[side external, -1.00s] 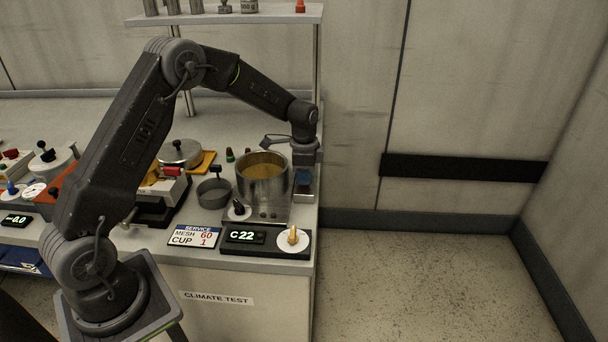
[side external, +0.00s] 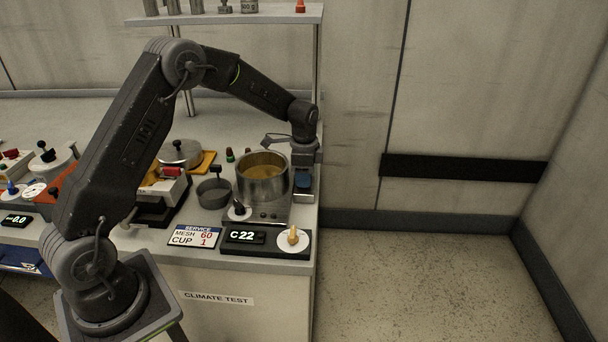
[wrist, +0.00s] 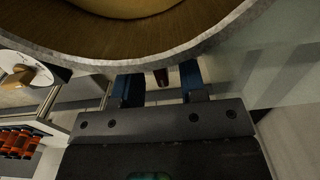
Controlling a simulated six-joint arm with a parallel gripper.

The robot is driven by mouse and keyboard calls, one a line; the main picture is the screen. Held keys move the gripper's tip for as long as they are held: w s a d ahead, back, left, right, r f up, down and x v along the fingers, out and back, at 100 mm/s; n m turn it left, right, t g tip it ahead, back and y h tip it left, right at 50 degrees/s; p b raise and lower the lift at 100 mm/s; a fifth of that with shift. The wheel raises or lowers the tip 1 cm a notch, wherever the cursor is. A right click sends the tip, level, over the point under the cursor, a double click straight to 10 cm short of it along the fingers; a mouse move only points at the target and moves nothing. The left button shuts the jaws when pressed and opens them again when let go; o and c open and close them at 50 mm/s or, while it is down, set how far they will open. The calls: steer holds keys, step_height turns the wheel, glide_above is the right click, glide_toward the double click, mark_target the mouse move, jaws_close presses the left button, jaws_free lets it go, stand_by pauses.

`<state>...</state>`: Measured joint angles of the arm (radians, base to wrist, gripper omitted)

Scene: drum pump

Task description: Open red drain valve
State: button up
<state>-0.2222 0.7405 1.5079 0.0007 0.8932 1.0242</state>
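A metal pot (side external: 263,190) with yellowish contents stands on the hot plate at the bench's right end; its rim also fills the top of the wrist view (wrist: 215,45). A short dark reddish-brown peg (wrist: 161,77) shows below the rim in the wrist view; it may be the red drain valve, but its mounting is hidden. My gripper (wrist: 161,86) is open, with one blue finger on each side of the peg and visible gaps. In the side view my gripper (side external: 304,184) points down close to the pot's right side, and the peg cannot be made out there.
A grey pan (side external: 213,195) and a red-handled device (side external: 172,172) are to the left. The bench ends just right of my gripper, with open floor beyond.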

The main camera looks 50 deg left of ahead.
step_height(320, 180, up, 14)
stand_by(0.6)
